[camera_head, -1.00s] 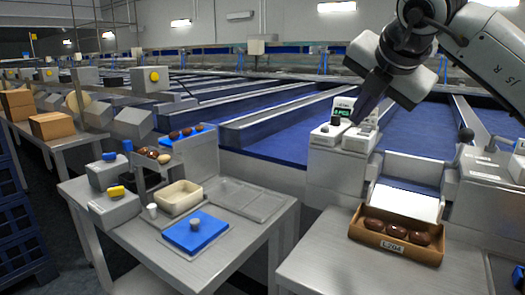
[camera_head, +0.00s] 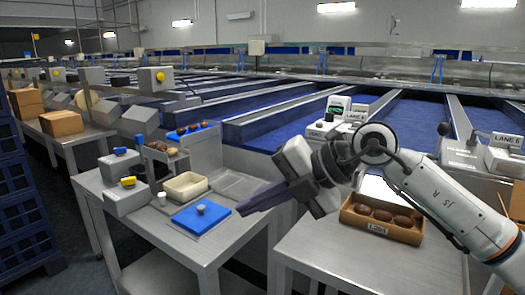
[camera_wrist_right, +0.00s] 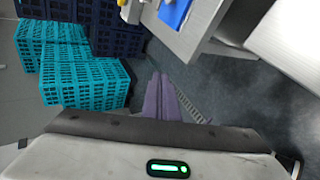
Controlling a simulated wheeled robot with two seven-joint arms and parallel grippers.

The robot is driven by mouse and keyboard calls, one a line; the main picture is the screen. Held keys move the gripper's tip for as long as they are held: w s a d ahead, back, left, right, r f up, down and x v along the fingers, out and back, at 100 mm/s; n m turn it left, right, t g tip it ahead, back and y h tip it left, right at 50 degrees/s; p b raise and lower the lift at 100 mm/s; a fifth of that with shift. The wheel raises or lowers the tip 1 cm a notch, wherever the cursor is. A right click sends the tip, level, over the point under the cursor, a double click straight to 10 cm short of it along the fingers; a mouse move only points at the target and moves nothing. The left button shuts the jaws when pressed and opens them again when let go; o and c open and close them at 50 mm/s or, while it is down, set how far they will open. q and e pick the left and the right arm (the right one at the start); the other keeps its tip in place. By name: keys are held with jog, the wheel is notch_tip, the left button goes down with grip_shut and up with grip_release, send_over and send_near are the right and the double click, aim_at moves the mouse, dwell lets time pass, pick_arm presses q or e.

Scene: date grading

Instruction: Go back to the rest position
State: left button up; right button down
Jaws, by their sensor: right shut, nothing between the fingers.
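My right gripper (camera_head: 262,198) reaches in from the right in the head view, its fingers pointing left in front of the left work table (camera_head: 150,222). Its fingers are together and hold nothing. In the right wrist view the purple-grey fingers (camera_wrist_right: 160,97) lie side by side above the dark floor. My left gripper is not in view. A cardboard box (camera_head: 350,220) with several brown dates stands on the right table (camera_head: 330,262), partly behind my right forearm.
The left table carries a blue board (camera_head: 190,222) with a grey knob, a cream tray (camera_head: 170,190) and a stepped rack with dates. Blue crates (camera_head: 22,215) stand at the left edge. Turquoise crates (camera_wrist_right: 80,75) show in the wrist view. Sorting lanes run behind.

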jog(key=s+a+m+y, duration=0.4)
jog(key=s+a+y, duration=0.25)
jog(key=y, duration=0.25)
jog(key=w+d+f+m+t+h+p, duration=0.2)
jog(key=d+f+m+t+h, duration=0.7)
jog(key=d+f+m+t, duration=0.85)
jog(key=s+d+f+m+g+h, duration=0.3)
jog(key=s+f+m+g+h, duration=0.4)
jog(key=f, duration=0.7)
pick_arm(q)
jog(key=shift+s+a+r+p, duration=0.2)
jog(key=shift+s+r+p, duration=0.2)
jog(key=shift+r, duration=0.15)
pick_arm(e)
jog(key=s+d+f+m+g, duration=0.1)
jog(key=s+f+g, duration=0.1)
jog(key=s+f, duration=0.3)
jog(key=s+d+f+m+g, duration=0.1)
jog(key=s+f, duration=0.4)
jog(key=s, duration=0.5)
jog(key=shift+d+f+g+h, duration=0.35)
jog(key=shift+d+g, duration=0.4)
jog(key=shift+g, duration=0.5)
jog(key=shift+s, duration=0.1)
